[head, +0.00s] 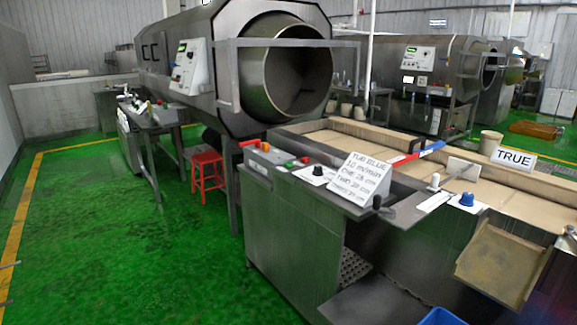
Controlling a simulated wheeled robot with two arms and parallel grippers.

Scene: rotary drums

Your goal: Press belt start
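A grey control box (270,158) sits on the near left corner of the metal worktable. It carries a small green button (265,147) and a red-orange button (289,165). A black knob on a white plate (317,171) is just right of the box. No label naming the belt start is readable, so I cannot tell which control it is. Neither of my grippers is in view.
Blue-capped (467,199) and white (435,182) knobs sit further right. A red stool (207,172) stands below a large rotary drum (290,65). Green floor (130,260) at left is clear.

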